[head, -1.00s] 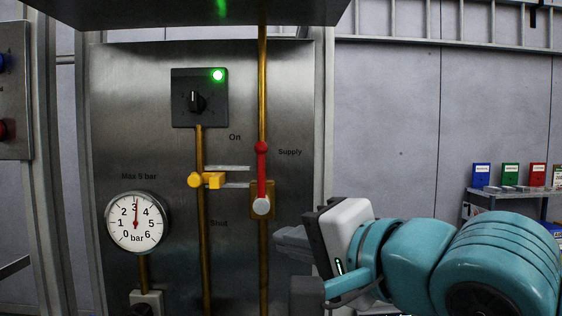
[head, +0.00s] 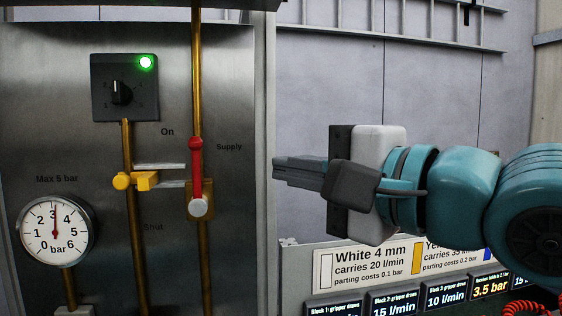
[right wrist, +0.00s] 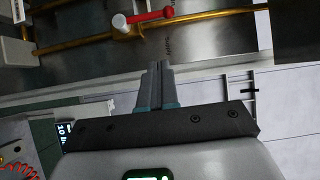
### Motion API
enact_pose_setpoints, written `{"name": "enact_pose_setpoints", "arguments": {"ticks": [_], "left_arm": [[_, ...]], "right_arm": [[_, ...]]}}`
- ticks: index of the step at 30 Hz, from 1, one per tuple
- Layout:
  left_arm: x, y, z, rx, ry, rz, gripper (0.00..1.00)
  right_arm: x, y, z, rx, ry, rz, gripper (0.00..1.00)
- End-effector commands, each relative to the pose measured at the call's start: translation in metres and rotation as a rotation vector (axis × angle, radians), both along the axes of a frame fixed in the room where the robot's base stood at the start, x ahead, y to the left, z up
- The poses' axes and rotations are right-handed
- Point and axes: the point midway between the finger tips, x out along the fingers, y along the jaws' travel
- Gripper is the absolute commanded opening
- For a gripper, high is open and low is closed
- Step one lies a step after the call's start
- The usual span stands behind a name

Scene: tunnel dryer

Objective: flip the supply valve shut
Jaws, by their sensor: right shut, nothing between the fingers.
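The supply valve has a red lever (head: 196,170) that stands upright along the brass pipe, its ball end up, above a round grey pivot (head: 198,207). The word Supply is to its right, On to its upper left and Shut to its lower left. In the right wrist view the red lever (right wrist: 150,16) lies beyond the fingertips, near the top edge. My right gripper (head: 276,168) is shut and empty, to the right of the lever and apart from it, fingers pointing left. It also shows in the right wrist view (right wrist: 158,64). My left gripper is not in view.
A yellow valve handle (head: 136,181) sits on the left pipe, with two grey bars running toward the supply pipe. A gauge (head: 55,231) reads about 3 bar. A black switch (head: 124,88) has a lit green lamp. Signs and displays (head: 390,270) stand at lower right.

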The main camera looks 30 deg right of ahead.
Motion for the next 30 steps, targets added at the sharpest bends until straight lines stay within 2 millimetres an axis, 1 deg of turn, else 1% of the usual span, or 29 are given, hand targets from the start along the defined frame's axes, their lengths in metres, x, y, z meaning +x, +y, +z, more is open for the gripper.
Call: {"name": "enact_pose_setpoints", "arguments": {"ticks": [1, 6, 9, 11, 12, 15, 19, 30], "left_arm": [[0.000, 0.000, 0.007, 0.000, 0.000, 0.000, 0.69], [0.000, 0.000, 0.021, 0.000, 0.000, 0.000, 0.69], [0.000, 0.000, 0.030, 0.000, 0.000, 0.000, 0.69], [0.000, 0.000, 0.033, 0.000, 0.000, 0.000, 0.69], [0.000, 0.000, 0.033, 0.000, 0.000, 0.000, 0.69], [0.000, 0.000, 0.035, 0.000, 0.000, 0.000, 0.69], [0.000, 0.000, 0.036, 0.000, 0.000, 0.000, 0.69], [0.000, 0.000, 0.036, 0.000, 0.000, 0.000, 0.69]], "right_arm": [[0.012, 0.003, 0.003, -0.002, 0.006, -0.004, 0.00], [0.049, 0.014, 0.003, -0.002, 0.007, -0.004, 0.00], [0.070, 0.020, 0.003, -0.003, 0.005, -0.003, 0.00], [0.079, 0.026, 0.002, -0.002, 0.004, 0.000, 0.00], [0.081, 0.033, 0.001, -0.004, 0.002, 0.003, 0.00], [0.086, 0.046, 0.001, -0.003, 0.000, 0.003, 0.00], [0.091, 0.055, 0.000, -0.002, 0.002, 0.002, 0.00], [0.092, 0.058, 0.000, 0.000, 0.000, 0.001, 0.00]]}}
